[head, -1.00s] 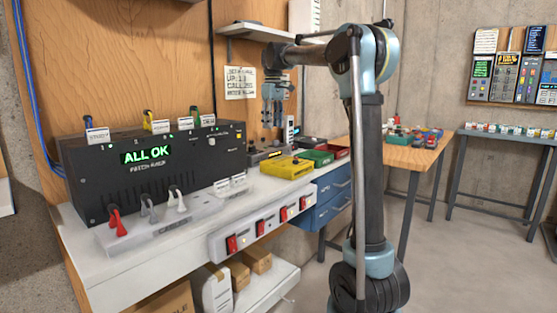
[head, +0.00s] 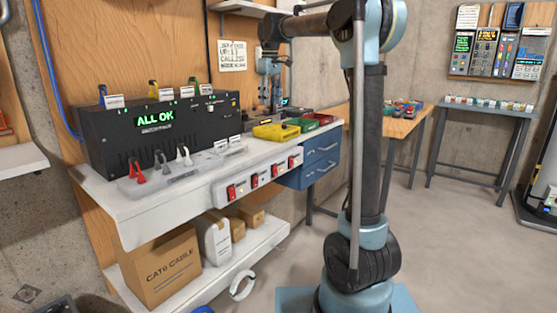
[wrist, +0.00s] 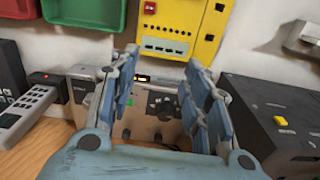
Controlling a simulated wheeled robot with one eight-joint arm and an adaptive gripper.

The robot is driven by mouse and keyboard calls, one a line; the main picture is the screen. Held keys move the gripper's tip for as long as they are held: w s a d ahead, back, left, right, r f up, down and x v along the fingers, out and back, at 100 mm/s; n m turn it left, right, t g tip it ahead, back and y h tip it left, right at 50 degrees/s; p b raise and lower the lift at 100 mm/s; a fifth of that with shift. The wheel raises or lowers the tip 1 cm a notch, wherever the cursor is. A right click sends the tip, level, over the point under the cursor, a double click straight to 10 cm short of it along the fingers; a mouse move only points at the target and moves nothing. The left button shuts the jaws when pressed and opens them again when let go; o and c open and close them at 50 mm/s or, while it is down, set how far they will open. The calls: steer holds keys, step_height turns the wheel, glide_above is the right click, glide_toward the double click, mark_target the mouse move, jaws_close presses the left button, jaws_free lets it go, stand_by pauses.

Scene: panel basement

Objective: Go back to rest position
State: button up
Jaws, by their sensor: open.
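My gripper (wrist: 160,82) is open and empty in the wrist view, with its two blue-padded fingers spread apart. Between and beyond the fingers is a small device with dark knobs (wrist: 158,108). In the head view my gripper (head: 270,92) hangs below the end of my arm, above the back of the white bench, in front of the wooden panel. The fingertips are small and hard to make out there. My arm stands upright at centre right and bends over to the left at the top.
The black patch panel (head: 155,138) reading "ALL OK" stands on the white bench (head: 125,205). A yellow box (head: 276,132) and green and red trays lie further back. A power strip (head: 262,178) runs along the front edge. Open floor (head: 440,240) lies to the right.

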steer(key=s+d+f+m, duration=0.2)
steer(key=s+d+f, duration=0.25)
steer(key=s, duration=0.25)
steer(key=s+d+f+m+t, duration=0.1)
steer(key=s+d+f, duration=0.2)
steer(key=s+d, duration=0.35)
steer(key=s+d+f+m, duration=0.2)
steer(key=s+d+f, duration=0.15)
steer(key=s, duration=0.35)
steer(key=s+d+f+m, duration=0.2)
steer(key=s+d+f, duration=0.2)
steer(key=s+f, duration=0.5)
steer(key=s+d+f+m+t, duration=0.1)
steer(key=s+d+f+m, duration=0.1)
steer(key=s+f, duration=0.8)
step_height(320, 180, down, 3)
steer(key=shift+d+f+m, duration=0.1)
steer(key=shift+d+m, duration=0.2)
steer(key=shift+d, duration=0.55)
steer(key=shift+s, duration=0.1)
steer(key=shift+w+f, duration=0.2)
steer(key=shift+w, duration=0.2)
steer(key=shift+c, duration=0.5)
